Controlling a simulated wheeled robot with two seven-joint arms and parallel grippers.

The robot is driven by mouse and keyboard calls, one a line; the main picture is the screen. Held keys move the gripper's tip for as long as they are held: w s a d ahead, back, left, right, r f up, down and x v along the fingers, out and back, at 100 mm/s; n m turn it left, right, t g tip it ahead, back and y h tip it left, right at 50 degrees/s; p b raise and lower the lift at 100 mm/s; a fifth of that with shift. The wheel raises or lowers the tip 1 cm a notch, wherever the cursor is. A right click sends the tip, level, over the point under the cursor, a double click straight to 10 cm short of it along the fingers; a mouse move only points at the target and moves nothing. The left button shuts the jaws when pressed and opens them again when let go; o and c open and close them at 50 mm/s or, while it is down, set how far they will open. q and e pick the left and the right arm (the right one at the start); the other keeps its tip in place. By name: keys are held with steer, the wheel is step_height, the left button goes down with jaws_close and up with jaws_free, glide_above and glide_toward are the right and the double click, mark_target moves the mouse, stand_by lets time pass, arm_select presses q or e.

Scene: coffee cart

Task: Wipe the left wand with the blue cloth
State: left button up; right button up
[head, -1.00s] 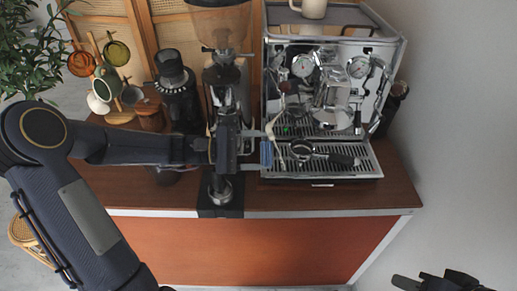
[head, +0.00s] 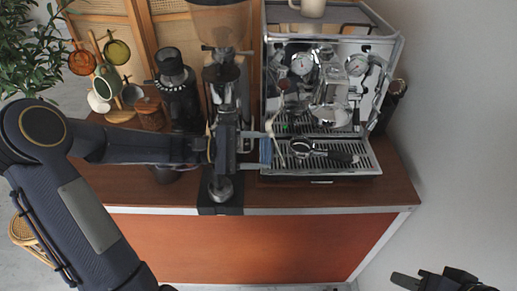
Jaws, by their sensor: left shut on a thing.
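My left gripper (head: 257,151) is shut on the blue cloth (head: 265,152), a small folded piece at its fingertips. The cloth is in front of the left side of the chrome espresso machine (head: 331,80). The left wand (head: 275,125) is a thin curved tube right beside the cloth; I cannot tell whether they touch. My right gripper (head: 405,282) is low at the bottom right, away from the cart, and only partly in frame; its jaws are unclear.
A portafilter (head: 322,152) lies on the drip tray (head: 345,171). The grinder (head: 219,60) stands left of the machine behind my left arm. A mug tree (head: 104,75), a dark canister (head: 175,90) and a wooden jar (head: 151,115) stand further left. The counter's right front (head: 398,190) is clear.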

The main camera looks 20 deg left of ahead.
arm_select(q)
steer(key=o, duration=0.3)
steer(key=w+r, duration=0.2)
steer(key=shift+a+r, duration=0.15)
steer(key=shift+r, duration=0.25)
steer(key=shift+s+f, duration=0.3)
steer(key=shift+f, duration=0.15)
steer(key=shift+c, duration=1.1)
steer(key=shift+s+d+f+b, duration=0.3)
steer(key=shift+s+f+b, duration=0.4)
steer(key=shift+b, duration=0.1)
steer(key=shift+c, duration=0.3)
steer(key=shift+s+f, duration=0.15)
steer(key=shift+s, duration=0.1)
steer(key=shift+w, duration=0.1)
